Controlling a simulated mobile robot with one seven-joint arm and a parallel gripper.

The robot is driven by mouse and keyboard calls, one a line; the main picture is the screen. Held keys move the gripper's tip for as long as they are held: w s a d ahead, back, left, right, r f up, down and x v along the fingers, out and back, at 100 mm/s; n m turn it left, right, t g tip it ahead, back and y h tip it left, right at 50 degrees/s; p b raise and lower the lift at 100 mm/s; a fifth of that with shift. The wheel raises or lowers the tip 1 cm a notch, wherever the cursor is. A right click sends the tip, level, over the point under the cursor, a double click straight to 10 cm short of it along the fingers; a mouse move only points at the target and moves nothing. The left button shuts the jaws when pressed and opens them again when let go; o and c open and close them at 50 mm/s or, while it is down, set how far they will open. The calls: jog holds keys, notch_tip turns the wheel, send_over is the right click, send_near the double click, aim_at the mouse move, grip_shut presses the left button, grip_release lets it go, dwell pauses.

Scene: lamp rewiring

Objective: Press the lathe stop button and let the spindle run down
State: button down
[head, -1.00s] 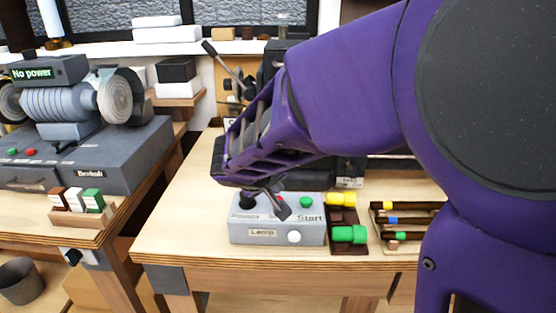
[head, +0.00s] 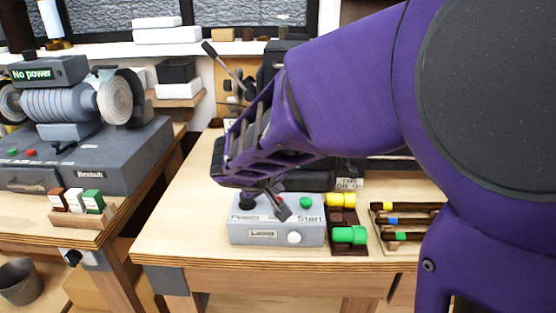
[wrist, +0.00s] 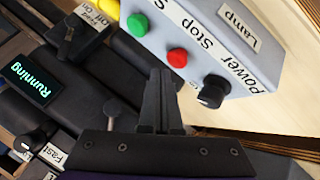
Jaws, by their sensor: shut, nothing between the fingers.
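The grey control box (head: 277,235) stands near the bench's front edge. It carries a black power knob (wrist: 212,92), a red stop button (wrist: 177,57) and a green start button (wrist: 138,24). My gripper (wrist: 163,72) is shut and empty. Its tips lie just beside the stop button in the wrist view; I cannot tell whether they touch the box. In the head view my gripper (head: 283,213) hangs over the box and hides the stop button. A lathe display (wrist: 30,82) reads "Running". The lathe is mostly hidden behind my arm in the head view.
Green (head: 349,235) and yellow (head: 340,200) pieces sit in a dark tray right of the box. A rack (head: 409,207) of colour-marked tools is farther right. A grinder reading "No power" (head: 33,73) stands on the left bench. The bench left of the box is bare.

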jog(key=shift+f, duration=0.15)
dwell(0.6)
jog(key=shift+f, duration=0.9)
dwell(0.9)
jog(key=shift+r, duration=0.1)
jog(key=shift+r+p, duration=0.3)
jog(key=shift+r, duration=0.75)
jog(key=shift+r+p, duration=1.45)
jog(key=shift+r, duration=0.9)
